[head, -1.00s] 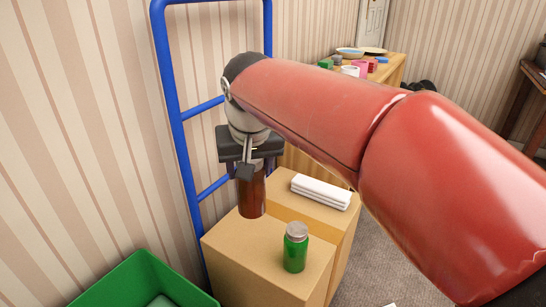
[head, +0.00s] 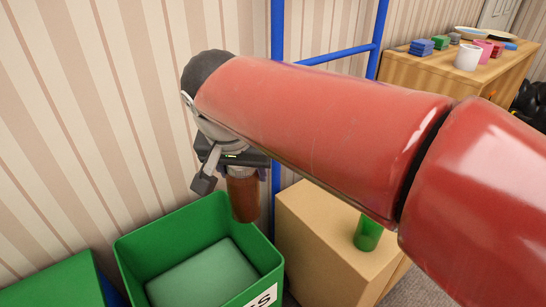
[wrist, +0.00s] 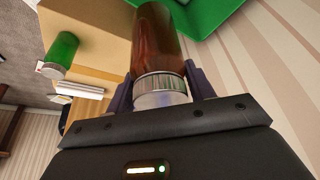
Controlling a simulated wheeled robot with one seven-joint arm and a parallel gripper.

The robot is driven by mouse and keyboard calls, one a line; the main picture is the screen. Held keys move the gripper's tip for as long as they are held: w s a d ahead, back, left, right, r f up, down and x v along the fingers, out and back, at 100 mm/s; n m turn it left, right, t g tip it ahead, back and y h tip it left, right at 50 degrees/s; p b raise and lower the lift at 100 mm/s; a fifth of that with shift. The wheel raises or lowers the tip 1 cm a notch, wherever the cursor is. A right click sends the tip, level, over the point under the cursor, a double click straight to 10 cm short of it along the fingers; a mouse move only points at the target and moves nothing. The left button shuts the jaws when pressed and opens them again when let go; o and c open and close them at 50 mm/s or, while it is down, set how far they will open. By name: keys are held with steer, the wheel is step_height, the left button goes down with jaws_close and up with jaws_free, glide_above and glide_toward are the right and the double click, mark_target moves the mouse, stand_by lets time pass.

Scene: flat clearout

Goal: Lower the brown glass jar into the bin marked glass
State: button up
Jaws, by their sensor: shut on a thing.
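The brown glass jar (head: 243,200) hangs upright with its lid end up in my gripper (head: 240,170). In the wrist view my gripper (wrist: 160,92) is shut on the jar's pale metal lid, and the brown body (wrist: 156,42) extends away from it. A green bin (head: 262,258) is below, its label cut off by the frame with only "SS" showing. In the head view the jar's lower end overlaps the bin's back right rim; I cannot tell whether it is fully over the opening. A corner of green bin (wrist: 215,14) shows in the wrist view.
Another green bin (head: 55,285) is at the lower left. Right of the labelled bin is a cardboard box (head: 315,240) with a green jar (head: 368,234), partly hidden by my arm. A blue frame (head: 277,60) rises behind. A wooden cabinet (head: 450,80) holds several small items.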

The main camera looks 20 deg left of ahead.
steer(key=s+a+f+b, duration=0.1)
steer(key=s+a+f, duration=0.4)
steer(key=a, duration=0.5)
steer(key=shift+s+a+f+b, duration=0.2)
steer(key=shift+s+b, duration=0.1)
steer(key=shift+s, duration=0.6)
steer(key=shift+w+r, duration=0.1)
steer(key=shift+w, duration=0.05)
steer(key=shift+w, duration=0.15)
step_height(320, 180, down, 19)
steer(key=b, duration=1.1)
steer(key=shift+r+b, duration=0.15)
steer(key=shift+b, duration=0.15)
stand_by(1.3)
steer(key=shift+f, duration=1.35)
stand_by(0.9)
